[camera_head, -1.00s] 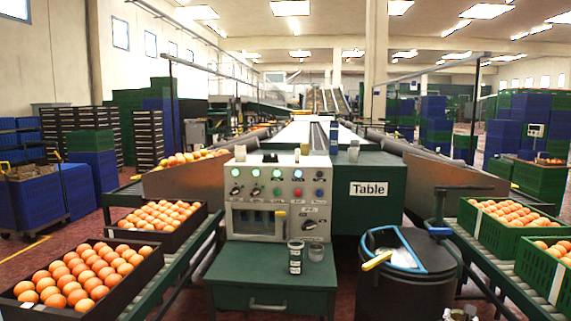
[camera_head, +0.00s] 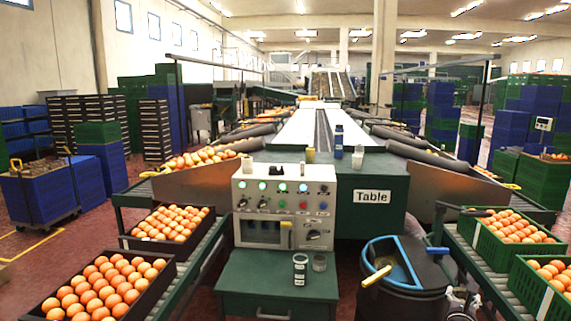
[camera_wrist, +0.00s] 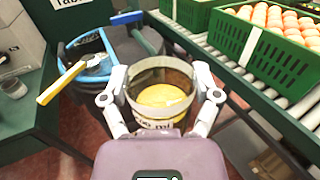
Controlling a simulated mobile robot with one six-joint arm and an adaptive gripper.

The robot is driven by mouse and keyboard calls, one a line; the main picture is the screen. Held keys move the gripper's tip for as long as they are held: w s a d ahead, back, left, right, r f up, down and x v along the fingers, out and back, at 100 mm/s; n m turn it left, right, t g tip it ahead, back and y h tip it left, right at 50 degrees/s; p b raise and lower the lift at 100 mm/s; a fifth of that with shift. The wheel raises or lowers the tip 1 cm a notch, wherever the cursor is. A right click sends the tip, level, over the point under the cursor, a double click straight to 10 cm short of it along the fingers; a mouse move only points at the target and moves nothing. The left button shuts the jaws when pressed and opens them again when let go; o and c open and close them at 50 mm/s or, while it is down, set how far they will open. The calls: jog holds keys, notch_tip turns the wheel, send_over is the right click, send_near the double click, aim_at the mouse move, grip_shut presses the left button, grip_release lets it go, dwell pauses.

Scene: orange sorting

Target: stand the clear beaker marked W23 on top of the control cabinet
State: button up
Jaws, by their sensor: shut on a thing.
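My gripper (camera_wrist: 162,100) is shut around a see-through, open-topped beaker (camera_wrist: 146,76) in the wrist view, with a finger on each side. Yellow shows inside its lower part, and a pale band with dark lettering is on its near wall. I cannot read W23 there. In the head view my gripper (camera_head: 461,301) shows only partly at the lower right edge, beside the black bin; the beaker is hard to make out there. The grey control cabinet (camera_head: 270,232), with knobs and lit buttons, stands left of my gripper. Several small items stand along its top.
A black bin (camera_head: 400,302) with a blue rim stands between cabinet and gripper. Orange crates (camera_head: 485,232) line the right conveyor.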

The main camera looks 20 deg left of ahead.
notch_tip(320, 180, up, 39)
jog(key=p, duration=3.7)
jog(key=shift+p, duration=0.35)
jog(key=shift+s+f, duration=0.1)
